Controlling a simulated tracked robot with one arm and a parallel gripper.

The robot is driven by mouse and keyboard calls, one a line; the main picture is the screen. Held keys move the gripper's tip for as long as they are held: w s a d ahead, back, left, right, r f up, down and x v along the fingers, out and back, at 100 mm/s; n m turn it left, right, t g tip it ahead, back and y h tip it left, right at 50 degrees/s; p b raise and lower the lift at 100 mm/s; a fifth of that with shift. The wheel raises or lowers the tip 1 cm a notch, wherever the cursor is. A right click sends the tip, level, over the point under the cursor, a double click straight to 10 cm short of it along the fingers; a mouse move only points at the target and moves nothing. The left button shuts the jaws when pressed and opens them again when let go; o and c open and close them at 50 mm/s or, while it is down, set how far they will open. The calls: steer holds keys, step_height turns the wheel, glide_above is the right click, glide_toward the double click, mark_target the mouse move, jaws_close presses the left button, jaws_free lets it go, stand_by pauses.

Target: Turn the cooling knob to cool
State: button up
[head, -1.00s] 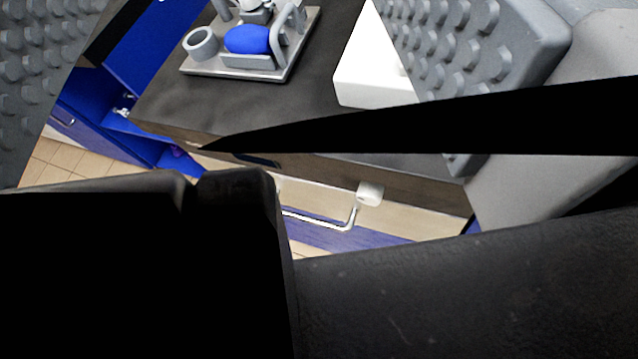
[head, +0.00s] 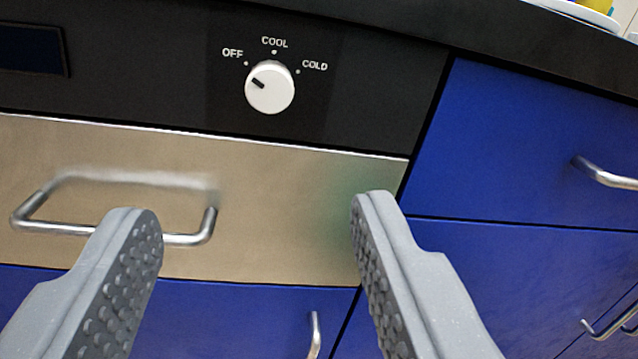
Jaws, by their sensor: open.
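The cooling knob (head: 270,88) is a round white dial on a black panel (head: 370,90) in the upper middle of the head view. Its dark mark points to the upper left, toward the OFF label (head: 232,53). The COOL label (head: 274,42) is above the knob and the COLD label (head: 314,65) is to its upper right. My gripper (head: 255,210) is open and empty. Its two grey studded fingers are apart, below the knob in the picture and not touching it.
A steel drawer front (head: 280,190) with a bar handle (head: 190,238) lies below the panel. Blue drawers (head: 530,150) with metal handles are at the right. A dark display (head: 30,48) is at upper left. A dark counter edge (head: 440,25) runs along the top.

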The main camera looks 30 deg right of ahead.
mark_target(270, 93)
steer(key=x, duration=0.4)
steer(key=b+x, duration=0.1)
steer(key=x, duration=0.3)
steer(key=b+x, duration=0.1)
steer(key=x, duration=0.3)
steer(key=shift+d+f, duration=0.1)
steer(key=shift+f, duration=0.15)
steer(key=shift+b+x, duration=0.3)
steer(key=shift+x, duration=0.5)
steer(key=shift+r, duration=0.15)
